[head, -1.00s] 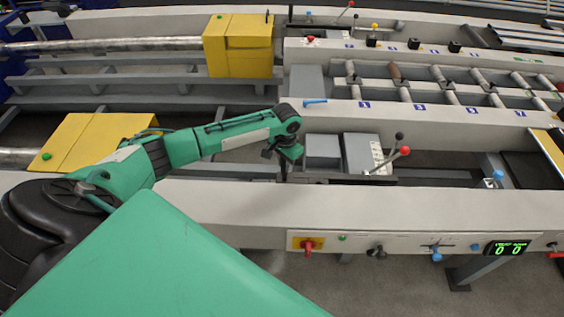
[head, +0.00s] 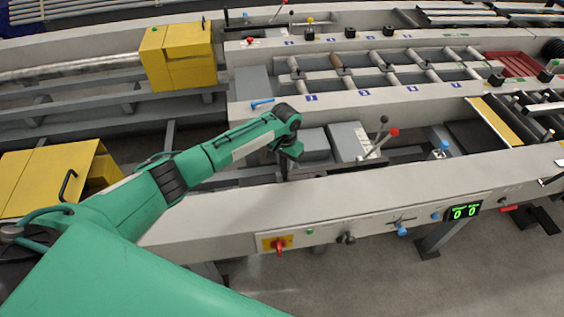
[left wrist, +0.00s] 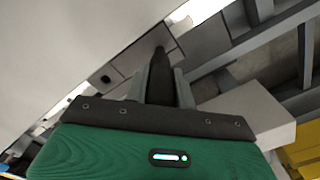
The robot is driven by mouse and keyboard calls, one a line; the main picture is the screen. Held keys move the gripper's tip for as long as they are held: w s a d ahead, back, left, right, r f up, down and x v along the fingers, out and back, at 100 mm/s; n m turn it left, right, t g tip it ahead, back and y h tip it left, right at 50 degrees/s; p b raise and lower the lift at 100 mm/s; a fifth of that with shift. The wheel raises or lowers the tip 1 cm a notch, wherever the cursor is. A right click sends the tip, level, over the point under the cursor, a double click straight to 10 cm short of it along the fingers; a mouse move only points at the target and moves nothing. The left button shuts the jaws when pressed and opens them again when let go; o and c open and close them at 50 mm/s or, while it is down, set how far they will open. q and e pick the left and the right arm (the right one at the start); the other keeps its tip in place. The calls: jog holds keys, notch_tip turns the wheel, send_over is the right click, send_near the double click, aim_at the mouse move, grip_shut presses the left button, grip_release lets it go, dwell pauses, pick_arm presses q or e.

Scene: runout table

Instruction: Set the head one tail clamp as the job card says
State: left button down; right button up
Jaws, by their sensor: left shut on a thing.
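A lever with a red knob (head: 394,132) and one with a black knob (head: 384,118) stand right of the unit, apart from my gripper. No job card is readable. My right gripper is out of view.
The near beam's front carries a red switch on a yellow plate (head: 278,244), small knobs and a green display (head: 460,211) reading 0 0. Yellow housings (head: 178,53) stand at left. A roller bed (head: 385,68) lies behind. Grey floor shows in front.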

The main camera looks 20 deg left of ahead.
pick_arm(q)
jog(key=c, duration=1.2)
grip_release()
jog(key=shift+o, duration=0.2)
jog(key=shift+r, duration=0.1)
notch_tip(320, 180, up, 14)
jog(key=b, duration=0.2)
